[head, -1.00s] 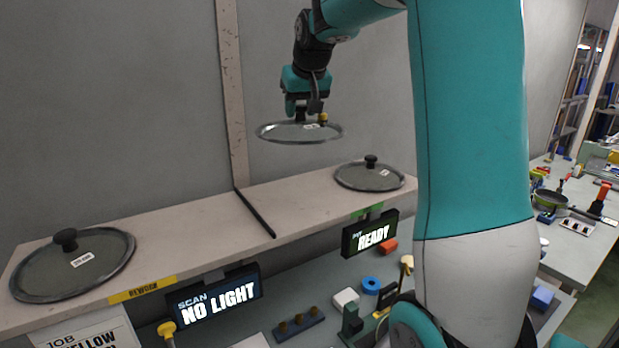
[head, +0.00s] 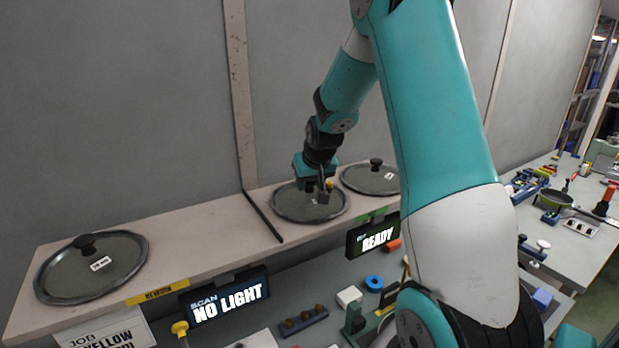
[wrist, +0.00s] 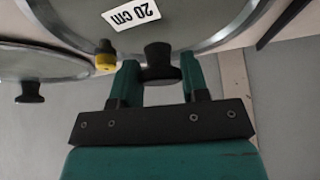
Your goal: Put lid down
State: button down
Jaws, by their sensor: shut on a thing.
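My gripper (head: 318,186) is shut on the dark knob of a round glass lid (head: 290,206) with a metal rim. The lid is level, at the shelf top just right of the dark divider strip; whether its rim touches the shelf is hard to tell. In the wrist view the green fingers (wrist: 160,80) stand on both sides of the knob (wrist: 160,62), and the lid's label (wrist: 132,14) reads 20 cm. A small yellow knob-like piece (wrist: 105,58) shows beside the fingers.
Another glass lid (head: 370,180) lies close on the right of the shelf (head: 200,252). A larger lid (head: 120,245) lies on the left section, behind the yellow label (head: 158,292). The dark divider (head: 263,216) separates the sections. Signs reading NO LIGHT (head: 226,303) and READY (head: 373,237) hang below.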

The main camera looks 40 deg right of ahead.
jog(key=c, duration=0.6)
grip_release()
jog(key=b+v, duration=0.4)
jog(key=v, duration=0.8)
jog(key=s+a+f+n+g+y, duration=0.1)
jog(key=s+a+n+y, duration=0.25)
jog(key=a, duration=0.85)
jog(key=s+a+f+n+g+y, duration=0.15)
jog(key=s+a+n, duration=0.25)
jog(key=a, duration=0.8)
jog(key=s+a+n+g, duration=0.1)
jog(key=s+a, duration=0.2)
jog(key=s, duration=0.1)
jog(key=s+a+f+n+g+y, duration=0.1)
jog(key=s+a+n, duration=0.1)
jog(key=s+a, duration=0.2)
jog(key=s+a+n+g, duration=0.1)
jog(key=s+a, duration=0.2)
jog(key=s, duration=0.2)
jog(key=shift+s+a+f+n+y, duration=0.15)
jog(key=shift+s+f+n+y, duration=0.2)
jog(key=shift+s+f+y, duration=0.05)
